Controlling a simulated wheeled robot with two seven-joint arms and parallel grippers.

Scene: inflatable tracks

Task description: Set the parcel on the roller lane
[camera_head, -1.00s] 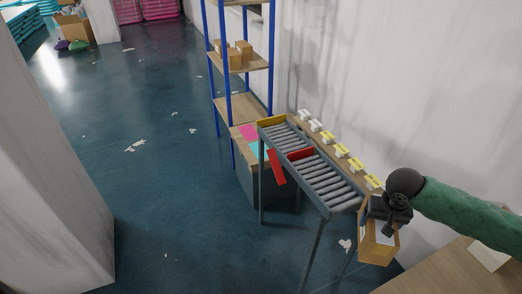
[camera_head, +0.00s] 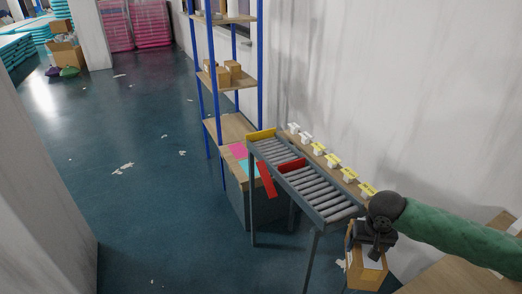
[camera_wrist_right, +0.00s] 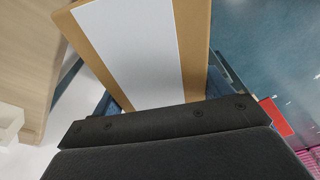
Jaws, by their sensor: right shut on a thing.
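The parcel (camera_head: 366,271) is a brown cardboard box with a white label. It hangs below my right gripper (camera_head: 368,238), which is shut on it, beside the near end of the roller lane. In the right wrist view the parcel (camera_wrist_right: 140,45) fills the upper middle, its white label facing the camera. The roller lane (camera_head: 315,190) is a grey roller conveyor on legs, with a red piece across its middle and a yellow one at its far end. The parcel appears lower than the rollers and apart from them. My left gripper is not in view.
A blue-post shelf (camera_head: 232,80) with small boxes stands beyond the lane's far end. White and yellow tags (camera_head: 333,161) line a ledge along the wall. A wooden table (camera_head: 450,275) is at lower right. Open floor (camera_head: 150,220) lies left, with paper scraps.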

